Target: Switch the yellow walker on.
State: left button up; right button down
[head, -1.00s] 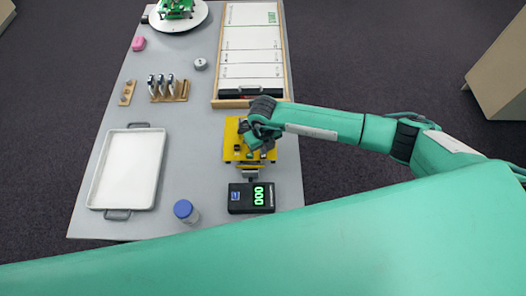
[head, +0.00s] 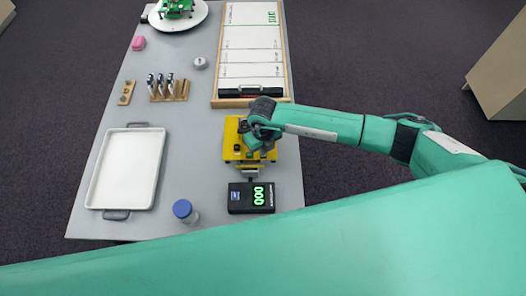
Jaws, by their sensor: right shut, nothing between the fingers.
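The yellow walker (head: 232,152) stands near the right edge of the grey table, with dark parts on its top. My right gripper (head: 254,147) is over the right half of the walker, its fingers shut and empty, pointing down at the walker's top. I cannot tell whether the fingertips touch it. The gripper and wrist hide part of the walker, and I cannot make out its switch. My left gripper is not in view.
A black box with green digits (head: 250,198) is just in front of the walker. A blue-capped jar (head: 185,211), a white tray (head: 126,170), a pen rack (head: 168,90) and a framed white lane board (head: 252,60) share the table (head: 190,140). A green walker (head: 176,8) is at the back.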

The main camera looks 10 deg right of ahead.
jog(key=shift+f+b, duration=0.35)
jog(key=shift+f, duration=0.15)
jog(key=shift+s+r, duration=0.1)
jog(key=shift+r+p, duration=0.6)
jog(key=shift+r, duration=0.2)
jog(key=shift+r+p, duration=1.5)
jog(key=shift+r, duration=1.15)
jog(key=shift+f, duration=0.1)
